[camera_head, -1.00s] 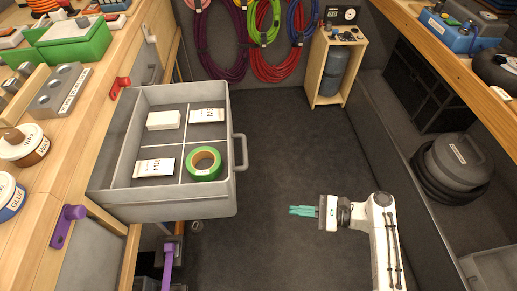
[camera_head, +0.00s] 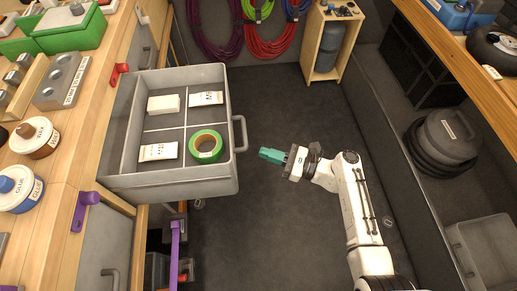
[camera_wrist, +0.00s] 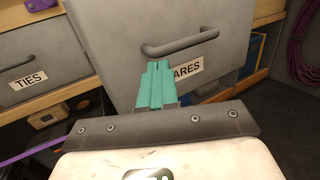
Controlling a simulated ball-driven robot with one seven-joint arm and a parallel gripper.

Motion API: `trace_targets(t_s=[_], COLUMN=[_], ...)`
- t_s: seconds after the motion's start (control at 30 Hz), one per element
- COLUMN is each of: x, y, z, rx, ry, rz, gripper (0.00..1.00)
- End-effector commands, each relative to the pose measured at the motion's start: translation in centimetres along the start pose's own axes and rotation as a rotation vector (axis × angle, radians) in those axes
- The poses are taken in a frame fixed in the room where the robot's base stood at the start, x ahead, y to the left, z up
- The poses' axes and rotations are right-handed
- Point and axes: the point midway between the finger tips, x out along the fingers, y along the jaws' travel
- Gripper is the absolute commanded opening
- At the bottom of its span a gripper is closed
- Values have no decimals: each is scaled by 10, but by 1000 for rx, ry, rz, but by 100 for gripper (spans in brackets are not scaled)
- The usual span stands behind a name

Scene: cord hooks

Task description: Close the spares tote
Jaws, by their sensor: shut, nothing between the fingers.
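The spares tote is a grey drawer-like tote (camera_head: 165,183) pulled out from the left bench. It holds a roll of green tape, a white block and small labelled packets in divided compartments. Its grey handle (camera_head: 241,134) is on the right-hand front face. In the wrist view the front face (camera_wrist: 128,62) fills the middle, with the handle (camera_wrist: 180,44) above a label partly reading "ARES". My gripper (camera_head: 264,153), with teal fingers, is shut and empty, to the right of the handle and apart from it. In the wrist view the fingertips (camera_wrist: 157,66) appear just below the handle.
A closed drawer labelled "TIES" (camera_wrist: 40,60) is left of the tote in the wrist view. A purple latch (camera_head: 86,205) and red latch (camera_head: 118,74) sit on the bench edge. A wooden stand (camera_head: 327,45) is at the back. Dark floor (camera_head: 290,220) is clear.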

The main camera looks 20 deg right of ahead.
Motion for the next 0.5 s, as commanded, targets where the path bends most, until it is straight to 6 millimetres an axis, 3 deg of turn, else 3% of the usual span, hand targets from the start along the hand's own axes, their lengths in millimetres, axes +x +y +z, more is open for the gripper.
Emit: trace_targets(t_s=[0.2, 0.5], x=[27, 34], y=[0, 0], z=[0, 0], rx=[-1, -1], ry=[0, 0], rz=[1, 0], gripper=[0, 0])
